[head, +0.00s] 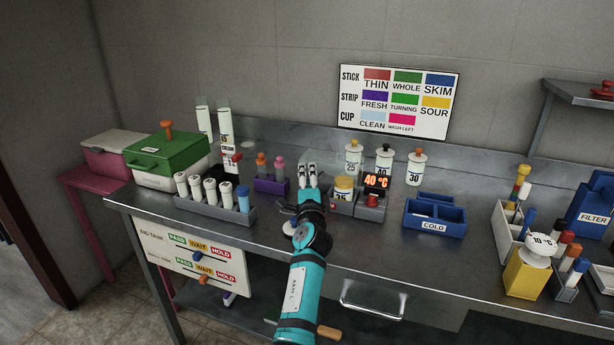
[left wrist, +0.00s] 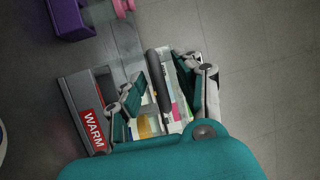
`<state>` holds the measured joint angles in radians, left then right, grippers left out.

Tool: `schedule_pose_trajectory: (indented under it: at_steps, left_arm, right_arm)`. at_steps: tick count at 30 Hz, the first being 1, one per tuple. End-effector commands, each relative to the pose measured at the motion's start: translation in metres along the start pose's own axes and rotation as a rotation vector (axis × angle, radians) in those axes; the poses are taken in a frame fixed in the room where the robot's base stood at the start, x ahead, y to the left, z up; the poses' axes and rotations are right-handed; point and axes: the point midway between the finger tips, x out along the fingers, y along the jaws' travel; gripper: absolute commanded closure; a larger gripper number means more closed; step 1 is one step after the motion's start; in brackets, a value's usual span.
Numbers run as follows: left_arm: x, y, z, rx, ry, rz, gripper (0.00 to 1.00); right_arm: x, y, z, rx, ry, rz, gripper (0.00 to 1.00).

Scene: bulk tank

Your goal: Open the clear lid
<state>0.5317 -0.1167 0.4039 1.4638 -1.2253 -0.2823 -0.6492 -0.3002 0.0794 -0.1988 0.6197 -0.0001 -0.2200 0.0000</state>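A grey unit marked WARM (left wrist: 88,118) lies under my left gripper in the left wrist view. A dark handle bar (left wrist: 158,80) runs across a pale, see-through area that seems to be the clear lid, with coloured things showing behind it. My left gripper (left wrist: 158,88) has its fingers apart on either side of the bar; contact cannot be told. The lid is hard to make out there. My right gripper is out of view.
A purple rack (head: 271,185) and a rack of white-capped tubes (head: 215,205) stand left of the gripper. A blue COLD box (head: 434,216) stands to the right. Several labelled bottles (head: 416,167) stand behind. Bare bench lies between the unit and the COLD box.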

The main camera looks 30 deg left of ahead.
Motion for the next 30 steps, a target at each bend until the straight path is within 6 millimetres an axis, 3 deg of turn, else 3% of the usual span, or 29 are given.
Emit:
schedule_pose_trajectory:
  at_steps: [2, 10, 24, 30]
  left_arm:
    - [0.000, 0.000, 0.000, 0.000, 0.000, 0.000, 0.67]
    - [0.000, 0.000, 0.000, 0.000, 0.000, 0.000, 1.00]
    - [0.000, 0.000, 0.000, -0.001, 0.000, 0.002, 1.00]
    - [0.003, -0.007, -0.002, 0.007, 0.002, 0.023, 1.00]
  right_arm:
    - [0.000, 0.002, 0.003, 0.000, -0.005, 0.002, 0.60]
    - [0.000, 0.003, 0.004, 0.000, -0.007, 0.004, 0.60]
    - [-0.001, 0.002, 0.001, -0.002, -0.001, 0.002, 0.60]
    - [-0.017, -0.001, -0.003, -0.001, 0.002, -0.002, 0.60]
